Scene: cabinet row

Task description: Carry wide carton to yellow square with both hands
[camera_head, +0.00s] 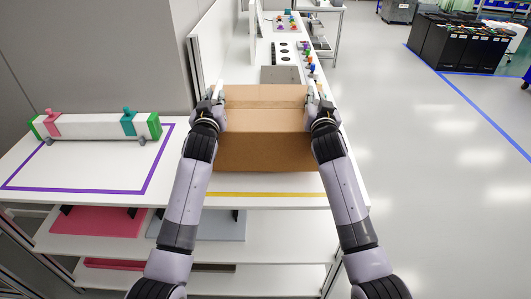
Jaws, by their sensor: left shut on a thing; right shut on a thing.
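The wide carton (265,150) is a brown cardboard box in the middle of the head view, over the white counter. My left gripper (215,97) is shut on its left side near the top. My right gripper (314,96) is shut on its right side near the top. The carton looks level. A yellow line (266,194), the near edge of the yellow square, shows in front of the carton; the rest of the square is hidden. I cannot tell whether the carton's underside touches the counter.
A purple outline (150,172) lies on the counter at left, with a white bar with green ends (97,127) at its back. A grey plate (281,74) and small coloured items lie beyond the carton. Shelves (200,252) sit below. Open floor (410,170) lies right.

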